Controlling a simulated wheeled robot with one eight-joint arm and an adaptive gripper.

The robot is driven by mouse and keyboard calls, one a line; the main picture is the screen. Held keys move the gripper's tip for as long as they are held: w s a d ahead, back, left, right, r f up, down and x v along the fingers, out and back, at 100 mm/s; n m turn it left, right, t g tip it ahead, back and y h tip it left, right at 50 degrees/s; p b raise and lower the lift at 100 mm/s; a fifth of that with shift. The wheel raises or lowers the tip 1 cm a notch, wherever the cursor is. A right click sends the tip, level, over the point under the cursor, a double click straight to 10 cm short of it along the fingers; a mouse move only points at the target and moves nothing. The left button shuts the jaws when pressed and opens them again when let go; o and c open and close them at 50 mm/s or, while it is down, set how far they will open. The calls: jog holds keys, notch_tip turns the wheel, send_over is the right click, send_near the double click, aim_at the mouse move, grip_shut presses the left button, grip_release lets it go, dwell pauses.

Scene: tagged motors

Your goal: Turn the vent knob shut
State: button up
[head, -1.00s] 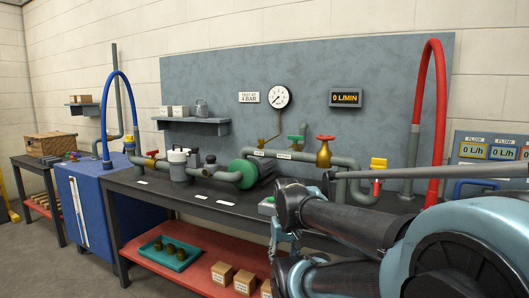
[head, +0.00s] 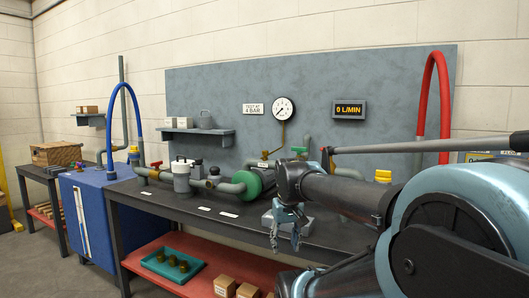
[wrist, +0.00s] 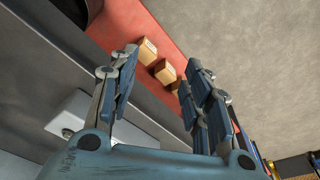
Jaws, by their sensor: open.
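Several valve handles show in the head view: a small red handle (head: 156,164) on the left pipe, a green handle (head: 299,150), and a red handle (head: 325,158) partly behind my arm. Their labels are too small or hidden, so I cannot tell which is the vent knob. My gripper (head: 285,238) hangs fingers down at the bench's front edge, right of and below the green pump end (head: 254,184). It is open and empty. In the wrist view its fingers (wrist: 163,65) are spread, with no handle between them.
The dark bench (head: 180,201) carries grey pipework. Its red lower shelf (head: 213,254) holds a teal tray (head: 150,263) and cardboard boxes (head: 225,285). A gauge (head: 284,108) and a "0 L/MIN" display (head: 349,109) hang behind. My arm hides the right-hand pipes.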

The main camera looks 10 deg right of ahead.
jog(key=w+r+g, duration=0.1)
jog(key=w+r, duration=0.9)
jog(key=r, duration=0.3)
jog(key=w+r, duration=1)
jog(key=r, duration=0.3)
notch_tip(320, 180, up, 15)
jog(key=n+g, duration=0.1)
send_over(265, 153)
jog(key=w, duration=0.2)
jog(key=f, duration=1.7)
jog(key=shift+s+d+f, duration=0.15)
jog(key=shift+s+f, duration=0.1)
grip_shut()
